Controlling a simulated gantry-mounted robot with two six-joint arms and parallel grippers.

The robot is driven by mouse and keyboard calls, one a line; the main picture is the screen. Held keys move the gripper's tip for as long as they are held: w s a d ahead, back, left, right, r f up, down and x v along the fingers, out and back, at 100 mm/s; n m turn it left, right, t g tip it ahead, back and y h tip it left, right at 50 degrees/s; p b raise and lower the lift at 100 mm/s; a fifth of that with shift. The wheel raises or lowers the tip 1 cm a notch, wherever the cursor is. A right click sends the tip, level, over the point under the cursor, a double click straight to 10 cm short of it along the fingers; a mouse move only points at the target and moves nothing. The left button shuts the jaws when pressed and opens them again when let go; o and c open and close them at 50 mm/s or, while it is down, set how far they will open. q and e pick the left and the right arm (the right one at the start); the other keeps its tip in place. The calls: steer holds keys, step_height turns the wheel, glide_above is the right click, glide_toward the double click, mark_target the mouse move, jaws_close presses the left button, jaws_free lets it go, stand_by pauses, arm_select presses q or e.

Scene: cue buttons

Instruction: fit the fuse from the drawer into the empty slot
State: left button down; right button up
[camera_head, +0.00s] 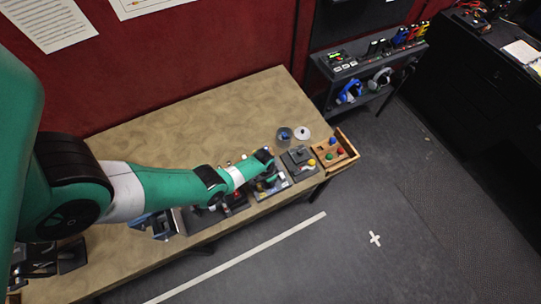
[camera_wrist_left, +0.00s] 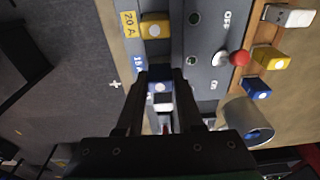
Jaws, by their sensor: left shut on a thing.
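My left gripper (camera_wrist_left: 161,78) is shut on a blue fuse (camera_wrist_left: 160,88) with a white dot on it. It holds the fuse over the grey fuse panel (camera_wrist_left: 205,60), beside the blue "15 A" label (camera_wrist_left: 138,64). The fingers hide the slot there, so I cannot tell whether the fuse is seated in it. A yellow fuse (camera_wrist_left: 154,30) sits in the panel beside the "20 A" label (camera_wrist_left: 130,23). In the head view my left arm reaches over the table to the panel, and the fuse is too small to make out. My right gripper is not seen.
The panel has a red-knobbed lever (camera_wrist_left: 240,58) between OFF and ON. Beside it are a yellow block (camera_wrist_left: 271,57), a blue block (camera_wrist_left: 257,89) and a metal cup (camera_wrist_left: 238,112). A wooden tray (camera_head: 347,137) with coloured knobs stands at the table's right end. The table's back is clear.

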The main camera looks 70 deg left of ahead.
arm_select(q)
steer(key=shift+f+b, duration=0.6)
stand_by(0.5)
steer(key=shift+c, duration=1.5)
jaws_free()
